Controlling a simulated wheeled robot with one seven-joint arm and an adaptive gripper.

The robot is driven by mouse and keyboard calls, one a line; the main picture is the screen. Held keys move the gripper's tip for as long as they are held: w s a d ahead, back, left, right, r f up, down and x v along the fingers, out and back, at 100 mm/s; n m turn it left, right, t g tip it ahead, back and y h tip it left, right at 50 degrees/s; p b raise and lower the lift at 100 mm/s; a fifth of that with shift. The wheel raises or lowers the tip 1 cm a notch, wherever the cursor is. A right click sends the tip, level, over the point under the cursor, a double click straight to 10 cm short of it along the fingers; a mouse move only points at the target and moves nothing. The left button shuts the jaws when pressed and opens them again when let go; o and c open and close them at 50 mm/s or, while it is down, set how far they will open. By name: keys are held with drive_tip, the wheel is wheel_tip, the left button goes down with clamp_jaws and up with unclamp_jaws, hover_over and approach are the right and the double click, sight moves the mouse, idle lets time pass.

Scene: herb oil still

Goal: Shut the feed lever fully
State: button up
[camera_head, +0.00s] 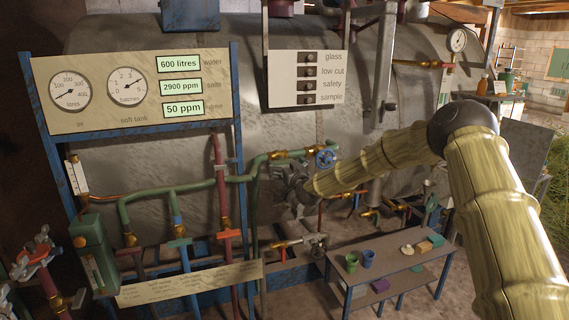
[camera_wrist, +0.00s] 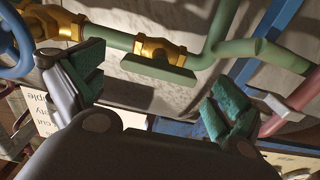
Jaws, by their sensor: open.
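My gripper (camera_head: 297,188) is in front of the tank, just below the green pipe. In the wrist view my gripper (camera_wrist: 158,88) is open, its two green-padded fingers wide apart and nothing between them. A flat green lever (camera_wrist: 158,66) on a brass valve (camera_wrist: 160,47) shows beyond the fingers. It lies roughly along the green pipe (camera_wrist: 112,37), and the fingers seem apart from it. In the head view that brass valve (camera_head: 277,155) is just above my gripper. No readable label names it as the feed lever.
A blue handwheel (camera_head: 325,158) is close to the right of my gripper. Other levers, blue (camera_head: 180,242) and red (camera_head: 229,232), hang at the left. A grey bench (camera_head: 392,262) with cups stands below right. The large tank (camera_head: 190,150) blocks the back.

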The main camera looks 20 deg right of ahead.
drive_tip(key=shift+w, duration=0.95)
drive_tip(key=shift+c, duration=0.2)
drive_tip(key=c, duration=1)
